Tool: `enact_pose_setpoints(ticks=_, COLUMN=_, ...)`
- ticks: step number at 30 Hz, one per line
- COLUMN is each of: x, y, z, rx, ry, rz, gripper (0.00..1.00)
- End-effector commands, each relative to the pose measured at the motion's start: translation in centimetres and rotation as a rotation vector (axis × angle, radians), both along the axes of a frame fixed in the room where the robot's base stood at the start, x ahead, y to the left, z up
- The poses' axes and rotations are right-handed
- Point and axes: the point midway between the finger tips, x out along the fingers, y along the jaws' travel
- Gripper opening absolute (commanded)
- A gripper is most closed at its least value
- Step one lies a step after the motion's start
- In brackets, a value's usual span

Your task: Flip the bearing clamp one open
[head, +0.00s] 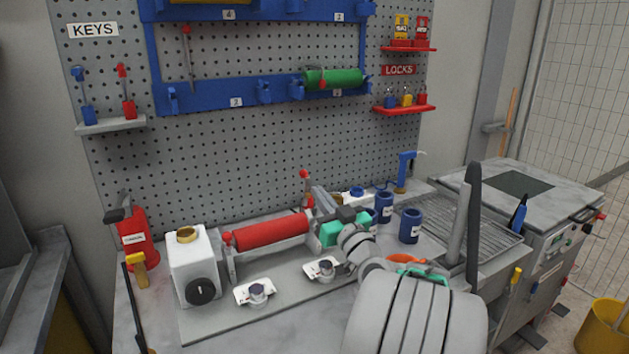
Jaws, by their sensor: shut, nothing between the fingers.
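The red roller (270,232) lies across a coater on the bench, between two grey end supports. An upright lever with a red knob (305,175) stands behind the roller's right end. A small red part (228,239) shows at the left end, by the left support. These look like bearing clamp parts; I cannot tell which is clamp one. My gripper (319,191) is shut and empty. It reaches in from the right, close beside the upright lever; contact is unclear. My wrist and gripper hide part of the right support.
A white box with a black knob (194,268) stands left of the roller. Two small white plates with knobs (256,292) sit in front. Blue cups (410,226) and a wire rack (470,236) are to the right. A pegboard (240,150) rises behind the bench.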

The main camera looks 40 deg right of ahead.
Motion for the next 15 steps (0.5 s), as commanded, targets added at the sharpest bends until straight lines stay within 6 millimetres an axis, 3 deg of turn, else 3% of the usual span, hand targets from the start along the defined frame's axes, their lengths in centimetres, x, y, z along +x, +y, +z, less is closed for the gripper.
enact_pose_setpoints(ticks=6, x=2.8, y=-0.5, z=0.8, rx=0.001, ry=0.001, rz=0.001, gripper=0.0)
enact_pose_setpoints(ticks=15, x=3.1, y=-0.6, z=0.8, rx=0.001, ry=0.001, rz=0.0, gripper=0.0)
